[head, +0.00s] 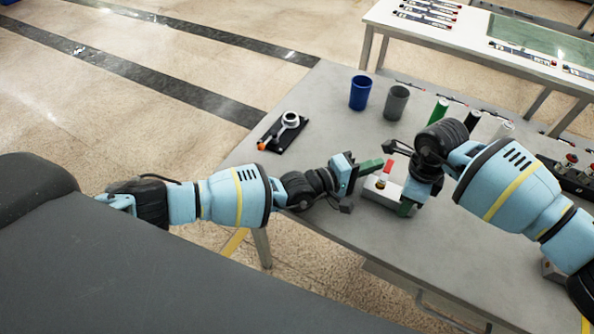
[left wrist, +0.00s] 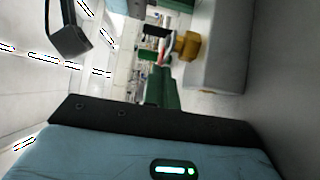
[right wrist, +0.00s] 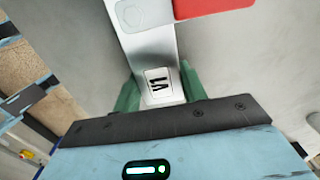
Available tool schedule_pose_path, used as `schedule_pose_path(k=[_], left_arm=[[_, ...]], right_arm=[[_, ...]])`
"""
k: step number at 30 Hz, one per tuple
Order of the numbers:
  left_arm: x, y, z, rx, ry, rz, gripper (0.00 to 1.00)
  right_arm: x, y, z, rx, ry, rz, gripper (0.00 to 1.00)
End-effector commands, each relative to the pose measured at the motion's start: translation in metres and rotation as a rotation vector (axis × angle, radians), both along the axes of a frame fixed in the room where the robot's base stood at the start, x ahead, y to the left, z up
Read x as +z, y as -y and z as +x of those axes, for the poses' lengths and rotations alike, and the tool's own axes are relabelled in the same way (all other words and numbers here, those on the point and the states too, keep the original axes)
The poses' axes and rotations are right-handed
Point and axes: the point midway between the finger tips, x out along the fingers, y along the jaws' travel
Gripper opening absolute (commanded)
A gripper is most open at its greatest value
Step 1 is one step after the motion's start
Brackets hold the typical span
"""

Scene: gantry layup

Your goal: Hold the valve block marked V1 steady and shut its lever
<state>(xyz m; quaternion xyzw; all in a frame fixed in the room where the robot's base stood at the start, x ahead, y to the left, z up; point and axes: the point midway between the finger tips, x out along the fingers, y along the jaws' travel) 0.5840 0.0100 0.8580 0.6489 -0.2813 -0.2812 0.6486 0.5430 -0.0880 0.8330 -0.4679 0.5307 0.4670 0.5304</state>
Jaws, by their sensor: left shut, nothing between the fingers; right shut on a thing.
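The valve block (head: 374,192) is a pale box on the grey table, with a yellow stem and a red lever (head: 388,168) on top. In the right wrist view its V1 label (right wrist: 160,86) faces the camera, and part of the red lever (right wrist: 210,8) shows at the top. My right gripper (right wrist: 160,92) is shut on the block, one green finger on each side. My left gripper (head: 374,164) is shut and empty, with its green fingers close beside the lever. In the left wrist view the yellow stem (left wrist: 188,46) is just beyond the fingertips; I cannot tell whether they touch the lever.
A blue cup (head: 360,92), a grey cup (head: 397,102) and several cylinders stand behind the block. A black plate with a white roll (head: 290,119) lies at the table's left. A dark tray (head: 568,178) is at the right. The table front of the block is clear.

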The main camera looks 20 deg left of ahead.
Motion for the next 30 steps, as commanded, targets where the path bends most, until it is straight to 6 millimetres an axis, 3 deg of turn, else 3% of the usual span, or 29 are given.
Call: schedule_pose_path(k=[7,30], left_arm=[[0.000,-0.041,0.007,0.004,0.002,0.006,0.00],[-0.001,-0.169,-0.094,0.006,-0.002,0.004,0.00]], right_arm=[[0.000,-0.003,-0.001,0.006,-0.001,0.006,0.08],[0.000,0.000,0.000,0.000,0.000,0.002,0.08]])
